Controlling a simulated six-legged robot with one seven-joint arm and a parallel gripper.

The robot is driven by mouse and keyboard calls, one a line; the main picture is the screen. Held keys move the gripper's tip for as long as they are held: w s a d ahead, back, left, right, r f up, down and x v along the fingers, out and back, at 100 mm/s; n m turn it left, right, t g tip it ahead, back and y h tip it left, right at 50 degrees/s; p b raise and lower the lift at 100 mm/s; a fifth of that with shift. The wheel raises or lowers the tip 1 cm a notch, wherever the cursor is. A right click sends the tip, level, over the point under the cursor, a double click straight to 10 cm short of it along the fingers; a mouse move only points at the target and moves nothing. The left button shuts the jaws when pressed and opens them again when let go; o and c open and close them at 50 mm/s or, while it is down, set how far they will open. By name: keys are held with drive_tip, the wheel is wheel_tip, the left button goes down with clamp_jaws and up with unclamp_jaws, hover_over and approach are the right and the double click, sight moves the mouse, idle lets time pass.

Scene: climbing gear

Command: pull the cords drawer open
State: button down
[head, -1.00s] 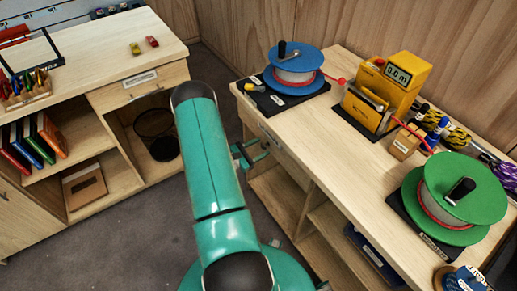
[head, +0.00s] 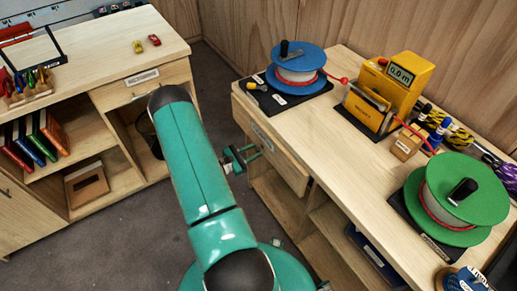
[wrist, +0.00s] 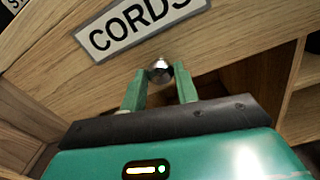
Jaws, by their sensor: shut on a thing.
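The cords drawer (head: 285,160) is the pale wood drawer under the right-hand bench top. It stands slightly out from the bench in the head view. In the wrist view its front (wrist: 235,42) carries a white label reading CORDS (wrist: 140,22). A round metal knob (wrist: 160,66) sits below the label. My gripper (wrist: 159,78) is shut on this knob, with one green finger at each side. The drawer's inside is not visible.
The right-hand bench (head: 340,165) bears a blue reel (head: 298,58), a yellow meter (head: 400,80) and a green reel (head: 465,190). Open shelves lie below the drawer. Another bench (head: 90,50) stands at left. Grey floor (head: 130,235) lies between the benches.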

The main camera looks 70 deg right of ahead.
drive_tip(key=v, duration=2.6)
drive_tip(key=shift+w, duration=0.2)
drive_tip(key=shift+a, duration=0.1)
drive_tip(key=c, duration=1.1)
unclamp_jaws()
drive_tip(key=shift+o, duration=0.2)
drive_tip(key=v, duration=1.3)
drive_tip(key=shift+w+a, duration=0.2)
drive_tip(key=shift+w, duration=0.05)
